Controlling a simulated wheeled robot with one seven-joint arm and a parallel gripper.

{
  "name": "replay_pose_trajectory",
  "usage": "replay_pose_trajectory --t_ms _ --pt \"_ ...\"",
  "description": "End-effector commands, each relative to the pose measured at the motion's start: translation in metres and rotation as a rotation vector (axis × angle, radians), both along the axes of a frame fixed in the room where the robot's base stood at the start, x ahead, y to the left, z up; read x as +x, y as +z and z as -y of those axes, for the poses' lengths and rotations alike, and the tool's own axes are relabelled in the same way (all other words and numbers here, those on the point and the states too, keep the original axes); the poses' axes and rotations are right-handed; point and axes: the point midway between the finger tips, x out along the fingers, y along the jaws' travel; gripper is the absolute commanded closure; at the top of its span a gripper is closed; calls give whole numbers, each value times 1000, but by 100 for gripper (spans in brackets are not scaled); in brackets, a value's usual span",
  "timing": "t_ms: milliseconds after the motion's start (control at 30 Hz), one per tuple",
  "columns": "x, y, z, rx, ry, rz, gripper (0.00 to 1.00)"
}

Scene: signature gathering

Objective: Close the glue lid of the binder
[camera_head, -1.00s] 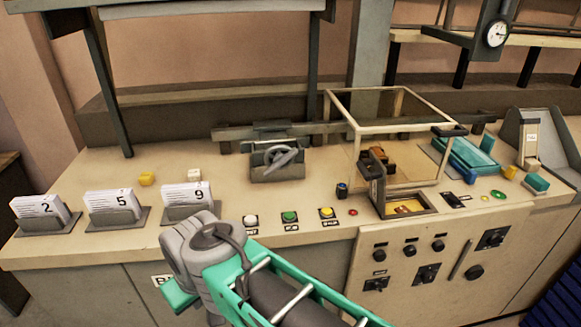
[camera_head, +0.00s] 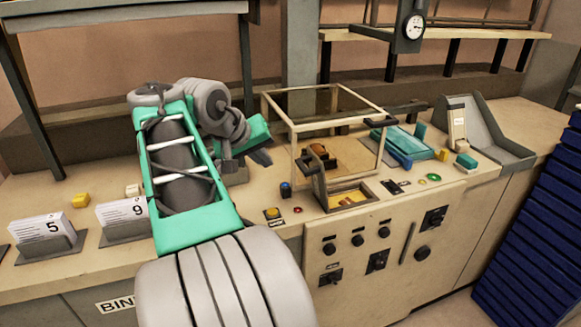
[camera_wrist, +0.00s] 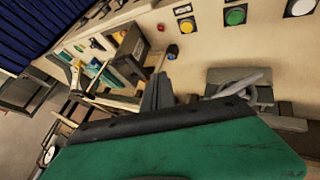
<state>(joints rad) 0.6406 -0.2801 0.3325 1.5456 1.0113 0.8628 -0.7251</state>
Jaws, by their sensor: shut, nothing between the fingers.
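A small open compartment (camera_head: 368,190) with yellow-orange contents is set in the bench at the front of the glass-framed box. A dark panel (camera_head: 318,184) with a handle stands raised at its left edge; it looks like the glue lid, open. In the wrist view the dark compartment (camera_wrist: 127,66) shows at upper left, beyond my fingers. My gripper (camera_head: 262,157) is shut and empty, left of the raised panel and apart from it. Its dark fingers also show in the wrist view (camera_wrist: 157,94). My arm hides much of the bench behind it.
The glass-framed box (camera_head: 335,118) stands just behind the compartment. A grey device with a curved handle (camera_wrist: 238,84) is close to my gripper. A blue knob (camera_head: 285,189) and a yellow button (camera_head: 273,213) are on the bench nearby. Card holders (camera_head: 48,242) stand at left.

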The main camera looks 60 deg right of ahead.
Motion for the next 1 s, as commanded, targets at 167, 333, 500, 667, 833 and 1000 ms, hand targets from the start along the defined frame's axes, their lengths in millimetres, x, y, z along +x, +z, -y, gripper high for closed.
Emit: replay_pose_trajectory --t_ms 167,333,500,667,833,1000 --pt "-4 -32 24 3 -3 -2 100" --pt "-6 -59 48 3 -3 -1 100" --pt "-24 -54 68 0 -2 4 100" --pt "-32 -54 76 0 2 3 100" --pt "-32 -54 77 0 2 3 100" --pt "-32 -54 77 1 3 3 100"
